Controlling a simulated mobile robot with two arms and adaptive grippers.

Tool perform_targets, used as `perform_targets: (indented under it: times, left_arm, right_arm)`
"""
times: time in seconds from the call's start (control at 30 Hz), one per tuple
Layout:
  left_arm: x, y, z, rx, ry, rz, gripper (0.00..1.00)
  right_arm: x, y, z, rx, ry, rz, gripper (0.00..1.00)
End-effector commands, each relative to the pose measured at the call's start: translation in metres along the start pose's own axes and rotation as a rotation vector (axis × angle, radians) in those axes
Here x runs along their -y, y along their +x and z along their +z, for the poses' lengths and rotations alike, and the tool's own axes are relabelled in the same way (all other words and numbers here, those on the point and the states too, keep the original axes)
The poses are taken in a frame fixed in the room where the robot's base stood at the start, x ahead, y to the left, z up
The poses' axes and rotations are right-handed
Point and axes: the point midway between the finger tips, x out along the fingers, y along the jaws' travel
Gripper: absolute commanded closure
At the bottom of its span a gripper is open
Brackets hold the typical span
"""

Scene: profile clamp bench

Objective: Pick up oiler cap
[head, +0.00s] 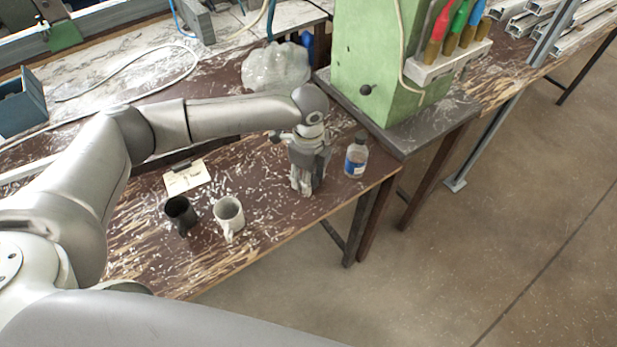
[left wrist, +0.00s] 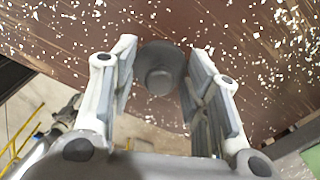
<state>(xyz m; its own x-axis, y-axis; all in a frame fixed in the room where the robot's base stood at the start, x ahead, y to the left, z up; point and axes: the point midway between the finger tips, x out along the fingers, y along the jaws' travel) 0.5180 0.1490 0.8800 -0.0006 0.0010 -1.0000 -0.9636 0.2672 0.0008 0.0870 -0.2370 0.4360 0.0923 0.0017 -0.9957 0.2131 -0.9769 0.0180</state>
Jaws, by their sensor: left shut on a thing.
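The oiler cap (left wrist: 160,75) is a dark grey round piece with a smaller raised round top. It sits between the fingers of my left gripper (left wrist: 158,82) in the left wrist view, and the fingers are shut on it. In the head view my left gripper (head: 302,190) points down just over the brown bench, near its front edge. The cap is hidden behind the fingers there. I cannot tell whether it touches the bench. My right gripper is not in view.
A clear bottle with a blue label (head: 356,157) stands close to the right of my left gripper. A white mug (head: 229,214) and a black mug (head: 180,212) stand to the left. A green machine column (head: 378,65) rises behind. The bench (head: 270,225) is bare between mugs and gripper.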

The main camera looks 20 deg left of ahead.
Motion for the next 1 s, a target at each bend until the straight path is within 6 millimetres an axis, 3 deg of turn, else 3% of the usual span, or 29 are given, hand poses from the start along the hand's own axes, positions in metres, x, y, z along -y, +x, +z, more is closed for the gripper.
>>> perform_targets:
  times: [0.17,0.47,0.7,1.0]
  left_arm:
    - [-0.002,-0.024,0.000,-0.002,0.000,-0.003,0.69]
    - [-0.054,-0.084,-0.006,-0.001,0.002,-0.005,0.69]
    - [-0.103,-0.104,-0.012,0.000,0.001,-0.002,0.69]
    - [-0.135,-0.120,-0.017,-0.001,0.000,-0.001,0.69]
  right_arm:
    - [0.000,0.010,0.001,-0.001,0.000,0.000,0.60]
    - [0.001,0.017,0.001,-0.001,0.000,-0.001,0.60]
    - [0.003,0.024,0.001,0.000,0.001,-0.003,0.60]
    - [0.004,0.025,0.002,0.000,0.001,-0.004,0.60]
